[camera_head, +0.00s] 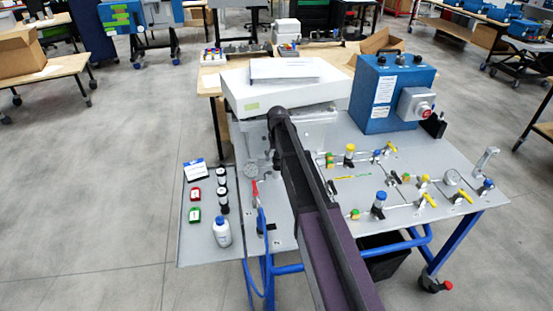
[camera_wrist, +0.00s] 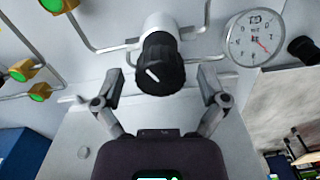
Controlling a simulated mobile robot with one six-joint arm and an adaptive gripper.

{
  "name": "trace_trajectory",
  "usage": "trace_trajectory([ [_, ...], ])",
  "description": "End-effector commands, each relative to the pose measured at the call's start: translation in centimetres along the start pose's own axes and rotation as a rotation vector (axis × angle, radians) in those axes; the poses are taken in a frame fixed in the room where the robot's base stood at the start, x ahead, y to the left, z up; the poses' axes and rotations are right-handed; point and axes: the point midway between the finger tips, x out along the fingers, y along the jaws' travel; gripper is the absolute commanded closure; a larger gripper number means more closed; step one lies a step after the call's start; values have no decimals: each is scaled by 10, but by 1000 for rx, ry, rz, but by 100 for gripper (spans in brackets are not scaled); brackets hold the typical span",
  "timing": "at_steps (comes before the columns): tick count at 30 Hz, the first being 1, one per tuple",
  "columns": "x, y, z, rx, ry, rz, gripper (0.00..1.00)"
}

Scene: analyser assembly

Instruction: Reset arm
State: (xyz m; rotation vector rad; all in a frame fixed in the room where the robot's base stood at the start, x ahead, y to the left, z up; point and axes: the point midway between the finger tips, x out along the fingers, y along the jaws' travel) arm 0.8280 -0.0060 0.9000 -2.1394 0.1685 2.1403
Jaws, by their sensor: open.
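In the wrist view my gripper (camera_wrist: 160,84) is open, with one grey finger on each side of a black knob (camera_wrist: 160,64) with a white pointer mark. The knob sits on a white cylindrical body (camera_wrist: 160,25) on the grey panel. The fingers look apart from the knob, and nothing is held. In the head view my arm reaches forward over the analyser table (camera_head: 340,240) to the white box unit at its back. My gripper is hidden there behind the arm.
A round gauge (camera_wrist: 254,37) and pipes lie beside the knob. A white box unit (camera_head: 285,92) stands behind. Grey floor is open at left.

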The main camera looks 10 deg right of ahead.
Motion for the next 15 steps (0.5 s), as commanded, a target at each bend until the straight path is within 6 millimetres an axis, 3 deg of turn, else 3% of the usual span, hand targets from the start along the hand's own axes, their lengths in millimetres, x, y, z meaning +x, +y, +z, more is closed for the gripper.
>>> trace_trajectory([
  [8, 0, 0, 3, -2, 0, 0, 7],
  [15, -2, 5, 37, -17, 0, 0, 7],
])
